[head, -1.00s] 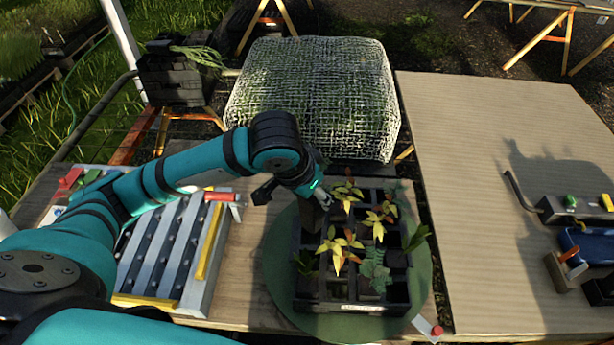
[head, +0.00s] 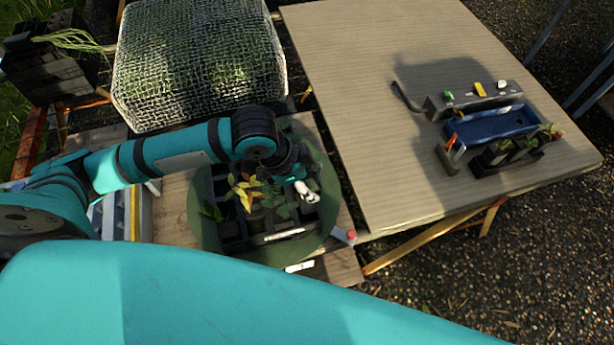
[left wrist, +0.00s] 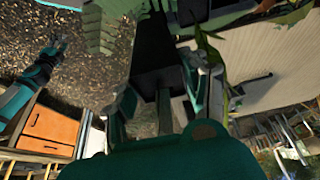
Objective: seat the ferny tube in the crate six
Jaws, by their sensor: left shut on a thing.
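The black crate (head: 282,236) stands on a round green mat. It holds several planted tubes, among them yellow-leaved ones (head: 245,190). My left gripper (head: 303,188) is low over its right side, beside dark green foliage (head: 283,210). In the left wrist view, my left gripper (left wrist: 165,90) is shut on a dark square tube (left wrist: 158,62). Green stepped fronds (left wrist: 100,28), like the ferny tube's, show beside it, and narrow pointed leaves (left wrist: 208,48) lie by the other finger. The arm hides part of the crate. My right gripper (left wrist: 57,48) is small at the left wrist view's edge.
On the right table, a small black crate (head: 507,157) with plants stands by a blue tray (head: 492,124) and a grey block with coloured pieces (head: 475,98). A mesh-covered bale (head: 200,65) stands behind the crate. The right table's middle is clear.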

